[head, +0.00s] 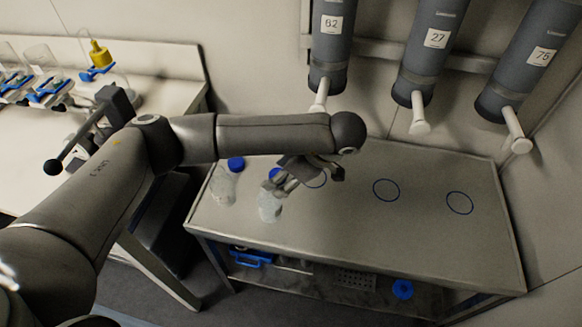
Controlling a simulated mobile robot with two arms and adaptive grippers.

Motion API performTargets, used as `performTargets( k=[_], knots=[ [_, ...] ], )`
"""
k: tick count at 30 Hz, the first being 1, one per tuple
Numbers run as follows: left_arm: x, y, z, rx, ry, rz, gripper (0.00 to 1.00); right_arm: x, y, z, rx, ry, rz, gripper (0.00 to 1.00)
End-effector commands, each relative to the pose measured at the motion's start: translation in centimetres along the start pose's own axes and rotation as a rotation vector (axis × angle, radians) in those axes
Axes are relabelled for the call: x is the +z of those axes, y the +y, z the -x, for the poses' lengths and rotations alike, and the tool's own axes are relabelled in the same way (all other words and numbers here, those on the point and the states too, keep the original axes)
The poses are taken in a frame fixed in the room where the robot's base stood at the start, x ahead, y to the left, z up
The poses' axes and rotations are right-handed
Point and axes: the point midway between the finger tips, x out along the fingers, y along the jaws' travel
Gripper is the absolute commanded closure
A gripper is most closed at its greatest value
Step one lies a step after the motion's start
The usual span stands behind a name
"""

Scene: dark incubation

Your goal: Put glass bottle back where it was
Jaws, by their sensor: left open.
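Two clear glass bottles with blue caps stand at the left end of the grey bench. One glass bottle (222,187) is at the far left. The other glass bottle (269,208) is just right of it. My left gripper (279,187) is open, with its fingers at the cap and neck of the right-hand bottle. The fingers partly cover that cap, and I cannot tell whether they touch it. My right gripper is not in view.
The bench (420,240) has blue circles marked on top; the middle (386,190) and right (460,203) ones are empty. Grey dispensers labelled 62 (331,45), 27 (430,55) and 76 (525,65) hang above. A white table (30,180) with glassware stands left.

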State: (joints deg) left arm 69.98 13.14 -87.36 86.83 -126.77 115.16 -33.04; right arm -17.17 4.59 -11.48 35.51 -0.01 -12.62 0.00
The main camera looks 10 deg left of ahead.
Motion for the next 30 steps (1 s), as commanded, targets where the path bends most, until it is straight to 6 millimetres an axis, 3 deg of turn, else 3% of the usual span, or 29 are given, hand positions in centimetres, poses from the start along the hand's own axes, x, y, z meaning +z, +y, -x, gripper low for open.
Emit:
performTargets(
  k=[3, 10, 30],
  knots=[
    [0.0, 0.1, 2.0, 0.004, 0.002, -0.001, 0.43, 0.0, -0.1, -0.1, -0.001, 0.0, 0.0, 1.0],
    [0.0, 0.0, 4.1, 0.001, 0.0, 0.0, 0.43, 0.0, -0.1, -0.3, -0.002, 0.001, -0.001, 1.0],
    [0.0, 0.0, 4.4, -0.001, -0.001, 0.0, 0.43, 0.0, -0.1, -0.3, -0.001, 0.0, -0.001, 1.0]
  ],
)
